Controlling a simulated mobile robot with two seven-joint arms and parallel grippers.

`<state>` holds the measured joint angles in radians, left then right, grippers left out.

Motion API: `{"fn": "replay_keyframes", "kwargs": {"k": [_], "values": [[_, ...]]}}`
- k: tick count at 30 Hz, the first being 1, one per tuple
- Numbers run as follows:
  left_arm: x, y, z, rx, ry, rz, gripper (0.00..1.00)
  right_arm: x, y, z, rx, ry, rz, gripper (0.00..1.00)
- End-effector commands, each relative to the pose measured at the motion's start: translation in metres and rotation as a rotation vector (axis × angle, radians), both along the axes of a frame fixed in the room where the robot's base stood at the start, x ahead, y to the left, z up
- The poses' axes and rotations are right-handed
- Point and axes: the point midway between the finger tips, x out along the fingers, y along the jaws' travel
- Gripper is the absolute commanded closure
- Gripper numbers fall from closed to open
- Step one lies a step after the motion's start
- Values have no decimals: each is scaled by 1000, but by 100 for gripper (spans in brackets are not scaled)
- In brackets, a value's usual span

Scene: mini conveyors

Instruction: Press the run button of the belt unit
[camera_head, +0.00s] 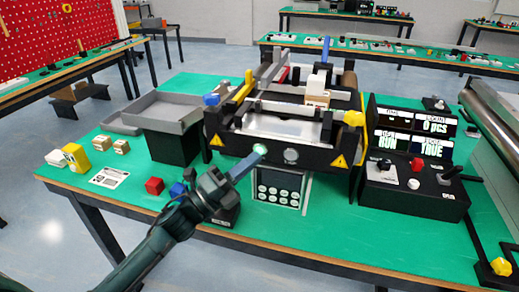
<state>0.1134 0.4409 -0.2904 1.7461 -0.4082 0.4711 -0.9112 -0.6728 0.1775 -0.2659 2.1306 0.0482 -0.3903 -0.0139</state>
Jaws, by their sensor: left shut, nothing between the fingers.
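The belt unit (240,143) stands in the middle of the green table, with a black front panel and yellow warning triangles. A green-lit round button (260,149) is on its front panel, left of a grey round button (291,155). My left gripper (254,155) is shut and empty, with its fingertips at the green button; they partly cover it or touch it, I cannot tell which. My right gripper is not in view.
A control box (415,190) with a red button and a lever stands at the right. A grey tray (170,110) is left of the unit. The table front is mostly clear.

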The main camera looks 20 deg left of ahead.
Motion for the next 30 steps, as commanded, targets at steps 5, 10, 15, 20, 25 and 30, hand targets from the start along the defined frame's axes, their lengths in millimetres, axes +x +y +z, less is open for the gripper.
{"fn": "replay_keyframes", "kwargs": {"k": [5,10,15,20,25,30], "values": [[-17,0,1,0,2,-1,100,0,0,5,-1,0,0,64],[-34,1,0,-1,2,-1,100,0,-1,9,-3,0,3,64],[-46,1,0,0,1,-1,100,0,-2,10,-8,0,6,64],[-49,2,0,1,-1,0,100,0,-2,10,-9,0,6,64],[-48,2,0,1,0,-1,100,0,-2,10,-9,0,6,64],[-48,2,0,0,0,0,100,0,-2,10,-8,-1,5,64]]}}
